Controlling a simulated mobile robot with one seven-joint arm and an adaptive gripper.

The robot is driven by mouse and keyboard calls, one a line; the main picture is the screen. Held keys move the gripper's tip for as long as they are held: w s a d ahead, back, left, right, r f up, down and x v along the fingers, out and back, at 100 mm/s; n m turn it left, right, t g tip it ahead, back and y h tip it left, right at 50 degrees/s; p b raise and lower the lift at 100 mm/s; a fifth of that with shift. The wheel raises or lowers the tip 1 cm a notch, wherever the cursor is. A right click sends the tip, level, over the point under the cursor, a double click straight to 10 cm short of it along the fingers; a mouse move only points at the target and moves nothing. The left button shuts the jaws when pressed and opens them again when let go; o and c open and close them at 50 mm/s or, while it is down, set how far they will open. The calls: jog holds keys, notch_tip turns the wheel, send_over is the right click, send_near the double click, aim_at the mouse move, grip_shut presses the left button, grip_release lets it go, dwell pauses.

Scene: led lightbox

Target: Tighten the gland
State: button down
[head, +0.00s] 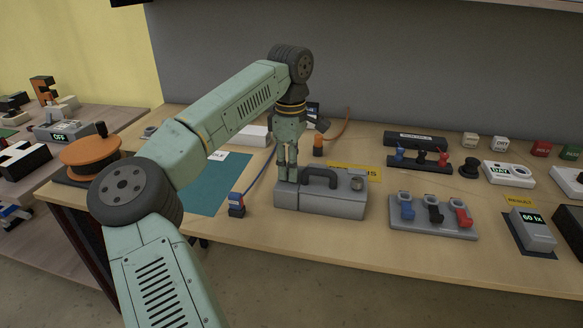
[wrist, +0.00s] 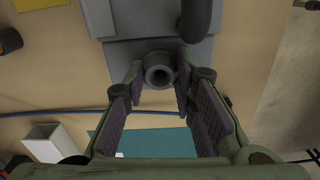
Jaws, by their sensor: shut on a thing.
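The grey lightbox (head: 320,202) with a dark carrying handle (head: 320,174) sits on the wooden table. In the wrist view, the gland (wrist: 159,70) is a short round dark-grey piece with a hole, at the end of the grey box (wrist: 145,22). My gripper (head: 288,172) points straight down at the left end of the box. In the wrist view my gripper (wrist: 160,84) has a finger on each side of the gland and is shut on it. In the head view the fingers hide the gland.
A small blue-and-dark connector (head: 236,205) stands left of the box. A teal mat (head: 205,195) lies left.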

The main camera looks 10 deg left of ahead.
jog(key=shift+m, duration=0.3)
jog(key=m, duration=0.3)
dwell(0.3)
jog(key=m, duration=0.4)
jog(key=c, duration=1.2)
grip_release()
jog(key=shift+c, duration=0.2)
jog(key=shift+r, duration=0.15)
